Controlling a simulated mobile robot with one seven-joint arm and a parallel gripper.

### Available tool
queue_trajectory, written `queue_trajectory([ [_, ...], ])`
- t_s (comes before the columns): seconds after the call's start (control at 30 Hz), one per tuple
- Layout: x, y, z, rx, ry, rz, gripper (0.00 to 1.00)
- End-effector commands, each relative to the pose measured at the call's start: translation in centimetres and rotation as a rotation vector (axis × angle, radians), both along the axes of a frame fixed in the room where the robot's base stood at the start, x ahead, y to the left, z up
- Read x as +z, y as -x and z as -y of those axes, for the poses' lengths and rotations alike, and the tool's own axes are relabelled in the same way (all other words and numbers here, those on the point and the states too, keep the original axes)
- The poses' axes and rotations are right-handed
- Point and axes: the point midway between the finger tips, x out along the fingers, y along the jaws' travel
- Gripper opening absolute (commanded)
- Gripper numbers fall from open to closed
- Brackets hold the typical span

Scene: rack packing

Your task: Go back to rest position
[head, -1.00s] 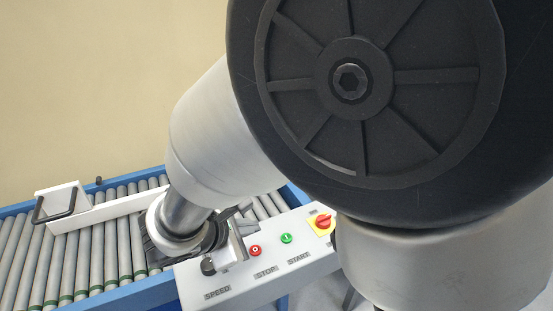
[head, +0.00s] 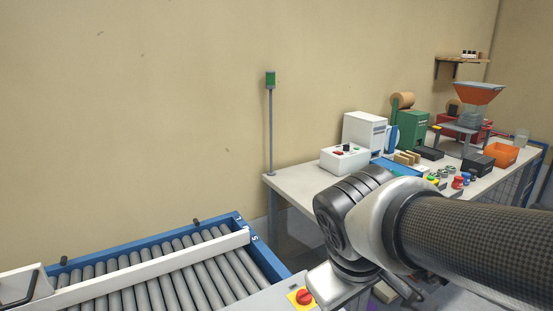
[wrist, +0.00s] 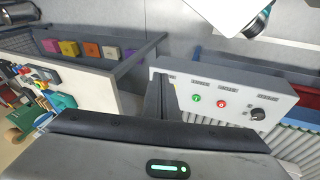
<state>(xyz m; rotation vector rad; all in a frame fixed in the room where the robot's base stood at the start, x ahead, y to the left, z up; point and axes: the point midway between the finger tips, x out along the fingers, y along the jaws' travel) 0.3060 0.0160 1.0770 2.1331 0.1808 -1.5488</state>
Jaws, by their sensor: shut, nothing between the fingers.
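My gripper (wrist: 160,95) shows in the wrist view as a narrow dark shape rising from its wide grey body. Its fingers are together, with nothing held between them. It points toward the left part of the control box (wrist: 222,97), which has a green button, a red button and a black knob. I cannot tell the exact gap to the box. In the head view my arm comes in from the right and bends near the middle; the gripper's fingers are hidden behind it.
The roller conveyor (head: 190,264) with blue sides lies at lower left, crossed by a white bar (head: 150,268). A red knob on yellow (head: 304,297) is beside my arm. A workbench (head: 292,184) with machines stands behind. A grey bin (wrist: 125,60) holds several coloured blocks.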

Motion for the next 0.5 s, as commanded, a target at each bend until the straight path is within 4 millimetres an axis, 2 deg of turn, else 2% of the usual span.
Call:
queue_trajectory([
  [0.1,1.4,1.6,1.2,-0.159,-0.139,0.065,0.00],
  [0.33,3.7,3.7,1.9,-0.385,-0.368,0.186,0.00],
  [0.4,6.2,3.6,1.7,-0.378,-0.366,0.176,0.00],
  [0.5,8.2,3.6,1.7,-0.375,-0.363,0.174,0.00],
])
